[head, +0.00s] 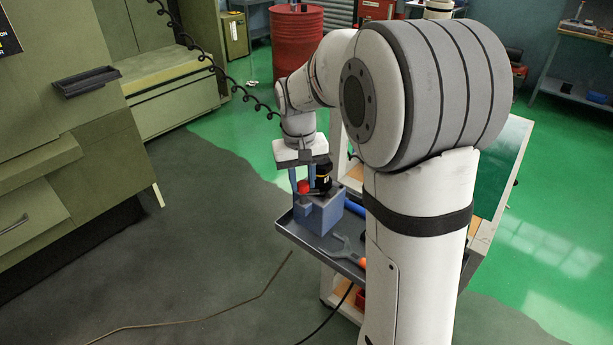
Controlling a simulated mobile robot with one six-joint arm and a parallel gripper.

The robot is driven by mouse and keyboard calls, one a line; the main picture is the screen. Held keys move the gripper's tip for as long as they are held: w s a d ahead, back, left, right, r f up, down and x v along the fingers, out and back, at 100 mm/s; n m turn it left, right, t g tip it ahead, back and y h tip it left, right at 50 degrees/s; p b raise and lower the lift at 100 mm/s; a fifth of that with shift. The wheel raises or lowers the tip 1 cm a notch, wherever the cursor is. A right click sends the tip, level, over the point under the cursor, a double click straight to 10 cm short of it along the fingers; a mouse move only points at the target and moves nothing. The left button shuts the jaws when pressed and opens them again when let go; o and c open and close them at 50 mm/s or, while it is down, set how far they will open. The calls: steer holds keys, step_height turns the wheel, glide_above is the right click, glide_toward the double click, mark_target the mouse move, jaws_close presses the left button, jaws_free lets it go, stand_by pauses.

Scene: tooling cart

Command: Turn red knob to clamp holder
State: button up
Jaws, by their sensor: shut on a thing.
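The red knob (304,187) shows as a small red patch on top of a blue-grey block-shaped holder (318,214), on the cart's grey tray (290,228). My gripper (304,184) points down over the block from above. Its blue fingers are shut on the red knob, one finger on its left and one on its right. A black cylindrical piece with a yellowish band (323,176) stands upright on the block, just right of the knob. The fingertips and the knob's underside are partly hidden, and my arm covers the right part of the cart.
A grey wrench (345,248) and a blue-handled tool (355,208) lie on the tray near the block. A green machine (60,140) stands at the left. A red drum (297,45) stands behind. The floor left of the cart is clear apart from cables.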

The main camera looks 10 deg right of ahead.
steer(key=n, duration=0.4)
steer(key=shift+s+f+n, duration=0.15)
steer(key=shift+s+n, duration=0.05)
steer(key=shift+n, duration=2.1)
steer(key=shift+d, duration=0.1)
steer(key=o, duration=0.9)
steer(key=shift+o, duration=0.4)
steer(key=shift+r, duration=0.2)
steer(key=shift+w+p, duration=0.1)
steer(key=shift+p, duration=0.2)
